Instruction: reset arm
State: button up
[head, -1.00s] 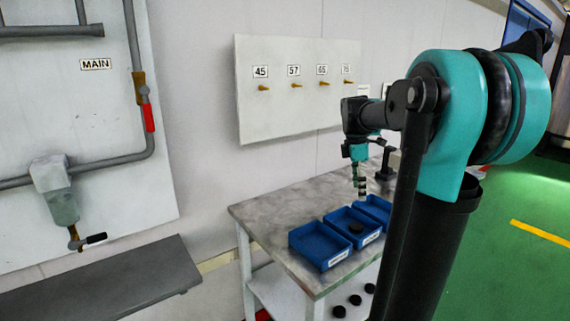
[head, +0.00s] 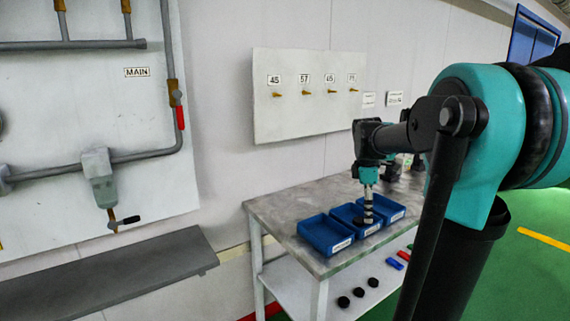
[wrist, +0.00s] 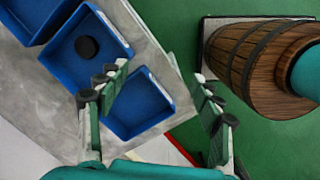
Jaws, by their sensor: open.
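My gripper (head: 368,215) points down above the row of blue trays on the grey table. In the wrist view my gripper (wrist: 160,85) is open, its two green fingers spread wide with nothing between them. The left blue tray (head: 318,246) is the nearest in the head view; the middle tray (head: 345,210) and right tray (head: 396,215) stand behind it. A black puck (wrist: 88,47) lies in the middle tray. An empty tray (wrist: 140,110) shows below, between the fingers. In the head view my gripper partly hides the middle tray.
The metal table (head: 262,210) has a lower shelf with several black pucks (head: 358,292) and red and blue pieces. A wooden barrel (wrist: 238,55) stands right in the wrist view. A panel with numbered pegs (head: 262,115) hangs behind. A grey bench (head: 110,275) is at the left.

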jog(key=s+a+f+m+t, duration=0.2)
jog(key=s+a+f+m, duration=0.1)
jog(key=s+f+m, duration=0.4)
jog(key=s+a+f+m+t+y, duration=0.1)
jog(key=s+a+f+m, duration=0.2)
jog(key=s+f+m, duration=0.4)
jog(key=s+f, duration=0.4)
jog(key=f, duration=0.1)
jog(key=shift+s+a+f+m+t+y, duration=0.15)
jog(key=shift+a+m+t+y, duration=0.15)
jog(key=shift+a+m+t, duration=0.1)
dwell(0.5)
